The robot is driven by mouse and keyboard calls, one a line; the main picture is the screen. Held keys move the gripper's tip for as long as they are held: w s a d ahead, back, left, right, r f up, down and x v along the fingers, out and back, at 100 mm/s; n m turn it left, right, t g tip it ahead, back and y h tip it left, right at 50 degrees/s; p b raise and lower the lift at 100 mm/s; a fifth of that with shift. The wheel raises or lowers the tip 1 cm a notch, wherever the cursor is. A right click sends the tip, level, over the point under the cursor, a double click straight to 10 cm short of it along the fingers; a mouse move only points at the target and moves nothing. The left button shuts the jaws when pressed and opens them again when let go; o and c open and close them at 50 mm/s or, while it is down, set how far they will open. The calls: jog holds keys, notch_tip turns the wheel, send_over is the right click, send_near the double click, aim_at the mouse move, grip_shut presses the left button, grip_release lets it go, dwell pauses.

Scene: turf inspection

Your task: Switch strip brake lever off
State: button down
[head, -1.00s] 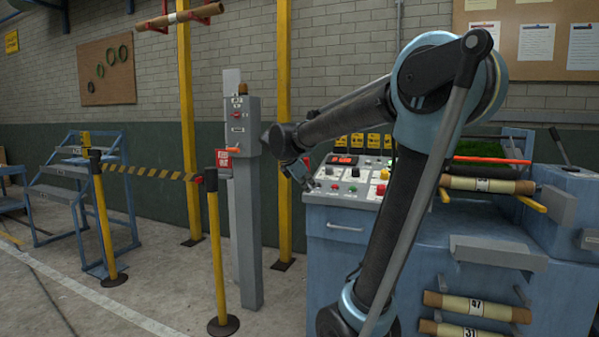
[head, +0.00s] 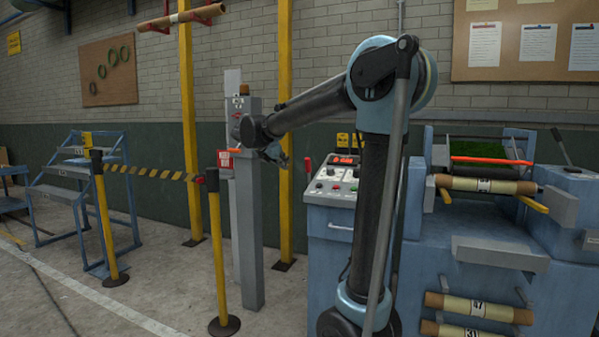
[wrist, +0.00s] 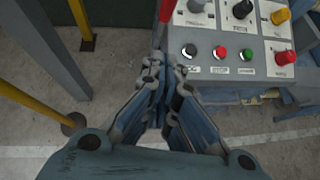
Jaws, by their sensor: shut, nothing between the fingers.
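A red lever handle (head: 308,163) stands upright at the left edge of the control console (head: 328,215). No readable label shows on it, so I cannot confirm that it is the strip brake lever. In the wrist view a red bar (wrist: 166,24) rises beside the console's left edge, just beyond the fingertips. My gripper (head: 282,162) is shut and empty, left of the red handle in the head view. In the wrist view my gripper (wrist: 165,72) points toward the red bar, and its fingers hide the bar's lower part.
A grey post (head: 247,240) with a control box stands left of my gripper. A yellow barrier post (head: 216,260) stands before it. The console top carries several buttons and knobs. A black lever (head: 560,145) stands at the machine's far right.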

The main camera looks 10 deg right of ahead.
send_near(307, 173)
notch_tip(307, 173, down, 3)
jog(key=shift+w+d+r, duration=0.15)
jog(key=shift+w+d, duration=0.45)
jog(key=shift+w, duration=0.15)
jog(key=shift+w+d+r, duration=0.15)
jog(key=shift+w+d, duration=0.45)
jog(key=shift+w, duration=0.15)
